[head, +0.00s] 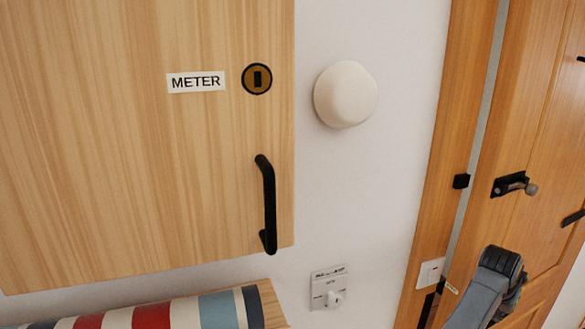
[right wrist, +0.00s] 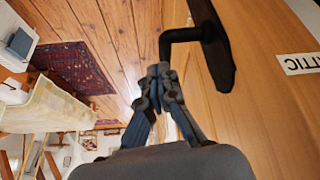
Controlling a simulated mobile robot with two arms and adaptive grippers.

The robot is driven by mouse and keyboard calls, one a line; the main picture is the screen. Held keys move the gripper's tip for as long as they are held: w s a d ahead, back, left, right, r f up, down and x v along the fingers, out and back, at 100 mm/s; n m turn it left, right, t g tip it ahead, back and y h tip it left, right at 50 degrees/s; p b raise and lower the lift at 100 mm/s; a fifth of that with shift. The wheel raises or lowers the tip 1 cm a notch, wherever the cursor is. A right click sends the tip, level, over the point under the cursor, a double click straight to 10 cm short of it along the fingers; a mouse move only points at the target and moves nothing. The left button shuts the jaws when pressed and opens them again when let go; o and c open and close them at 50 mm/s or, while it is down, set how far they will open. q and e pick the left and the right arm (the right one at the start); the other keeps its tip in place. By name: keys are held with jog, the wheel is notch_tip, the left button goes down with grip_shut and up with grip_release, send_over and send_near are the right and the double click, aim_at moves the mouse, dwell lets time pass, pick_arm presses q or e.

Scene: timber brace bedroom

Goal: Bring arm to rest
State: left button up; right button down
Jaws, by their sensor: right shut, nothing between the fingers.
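My right gripper (right wrist: 160,75) shows in the right wrist view with its two dark fingers together at the tips, and nothing is held. A black lever handle (right wrist: 181,36) is just beyond the fingertips, on a wooden surface. I see a small gap, but cannot tell the depth between them. In the head view, my grey right arm with its dark end (head: 503,263) comes in at the lower right, in front of the wooden door (head: 545,150); its fingertips are not clear there. My left gripper is in neither view.
A wooden cabinet door (head: 130,150) marked METER has a black handle (head: 268,205). A white dome (head: 346,94) and a small switch plate (head: 330,288) are on the wall. A striped cushion (head: 150,314) lies below. The wrist view shows a patterned rug (right wrist: 72,72) and an upside-down sign (right wrist: 300,64).

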jog(key=s+d+f+n+h, duration=0.1)
jog(key=s+f+h, duration=0.1)
jog(key=s, duration=0.4)
jog(key=s+a+f+n+y, duration=0.2)
jog(key=s+a+f+n, duration=0.15)
jog(key=s+a, duration=0.55)
jog(key=s+a+f+n+y, duration=0.3)
jog(key=s+a+n, duration=0.3)
jog(key=a, duration=0.5)
jog(key=s+a+f+n+y, duration=0.2)
jog(key=s+a+f+n, duration=0.1)
jog(key=s+a, duration=0.65)
notch_tip(320, 180, down, 31)
jog(key=s+a+b, duration=0.1)
jog(key=b, duration=0.4)
jog(key=s+d+f+g+b, duration=0.1)
jog(key=s+f+b, duration=0.1)
jog(key=s+f, duration=0.6)
jog(key=s+d+f+b, duration=0.1)
jog(key=s+f+b, duration=0.1)
jog(key=s+f, duration=0.7)
notch_tip(320, 180, down, 4)
jog(key=shift+d+r+g, duration=0.15)
jog(key=shift+d+g, duration=0.2)
jog(key=shift+g, duration=0.05)
